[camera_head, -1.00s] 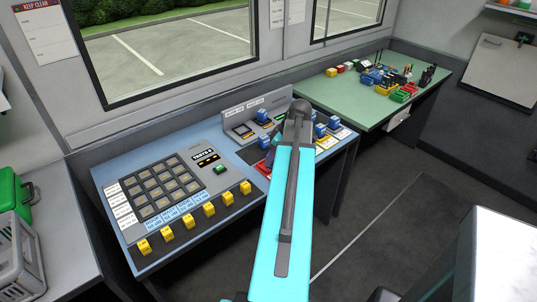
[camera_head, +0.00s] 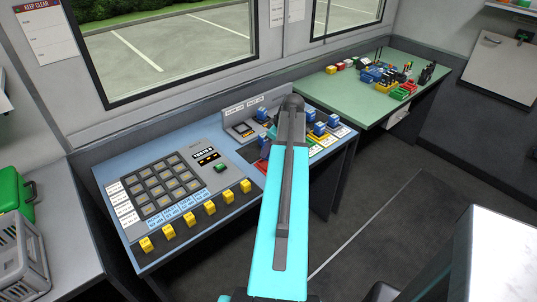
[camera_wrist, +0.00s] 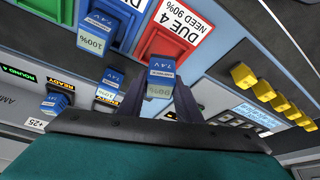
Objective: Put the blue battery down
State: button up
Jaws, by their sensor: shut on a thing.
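In the wrist view my gripper (camera_wrist: 158,97) is shut on a blue battery (camera_wrist: 160,76) with a grey lower face and a label that seems to read 90%. The battery is beside the near end of a red tray (camera_wrist: 150,43) with a card reading "DUE 4 NEED 90%" (camera_wrist: 185,22). I cannot tell whether it touches the surface below. In the head view my arm hides the gripper and the held battery.
Another blue battery (camera_wrist: 97,30), marked 100%, stands left of the red tray. More batteries (camera_wrist: 110,84) (camera_wrist: 57,99) sit by small displays. Yellow blocks (camera_wrist: 245,75) line the panel at right. In the head view the green table (camera_head: 330,92) stands behind.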

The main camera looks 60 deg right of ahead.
jog(key=shift+f+p, duration=0.65)
jog(key=shift+f, duration=0.95)
jog(key=shift+f, duration=0.2)
jog(key=o, duration=1.2)
jog(key=shift+r, duration=0.1)
jog(key=shift+c, duration=0.2)
jog(key=b+v, duration=0.2)
jog(key=v, duration=1)
jog(key=shift+r+b, duration=0.2)
jog(key=shift+b, duration=0.15)
jog(key=shift+w, duration=0.1)
